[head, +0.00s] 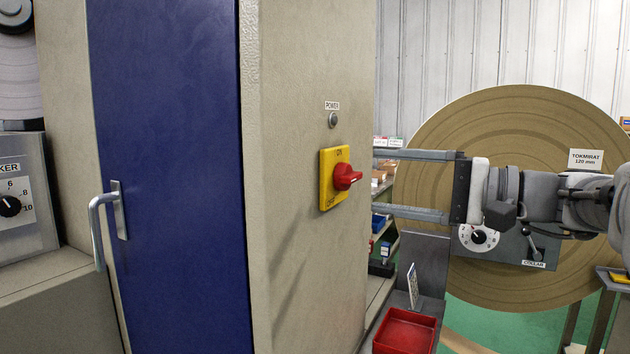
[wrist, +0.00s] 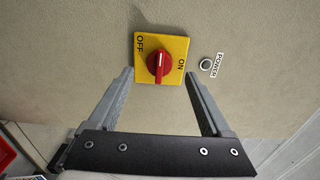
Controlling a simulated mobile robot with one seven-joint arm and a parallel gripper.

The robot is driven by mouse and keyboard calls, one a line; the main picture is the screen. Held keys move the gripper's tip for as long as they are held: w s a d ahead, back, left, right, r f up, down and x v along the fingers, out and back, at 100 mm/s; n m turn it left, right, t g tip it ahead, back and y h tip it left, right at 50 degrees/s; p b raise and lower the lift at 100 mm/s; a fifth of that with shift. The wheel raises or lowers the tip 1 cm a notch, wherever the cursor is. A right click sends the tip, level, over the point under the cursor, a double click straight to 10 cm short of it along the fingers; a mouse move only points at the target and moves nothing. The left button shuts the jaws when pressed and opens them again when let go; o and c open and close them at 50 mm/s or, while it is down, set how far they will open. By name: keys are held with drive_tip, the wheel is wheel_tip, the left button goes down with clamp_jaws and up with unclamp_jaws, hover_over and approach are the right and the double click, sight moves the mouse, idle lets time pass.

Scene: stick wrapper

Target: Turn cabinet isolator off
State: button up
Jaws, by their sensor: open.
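The cabinet isolator is a red rotary knob (head: 345,177) on a yellow plate (head: 327,188) marked ON at the top and OFF at the bottom, on the cabinet's beige side. In the wrist view the red knob (wrist: 158,62) shows on its yellow plate (wrist: 178,48), with OFF at left and ON at right. Its white pointer line lies between the two words. My gripper (head: 374,180) is open and empty, right of the knob and apart from it. In the wrist view my gripper (wrist: 159,75) has its fingers either side of the knob's lower part, without visible contact.
A POWER lamp (head: 333,120) sits above the isolator. The blue cabinet door (head: 175,180) has a metal handle (head: 100,225) on the left. A red bin (head: 405,333) stands below my gripper. A large brown reel (head: 500,120) is behind my arm.

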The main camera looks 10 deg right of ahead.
drive_tip(key=p+v, duration=0.1)
drive_tip(key=v, duration=1.1)
drive_tip(key=shift+s+d, duration=0.2)
drive_tip(key=shift+d, duration=0.1)
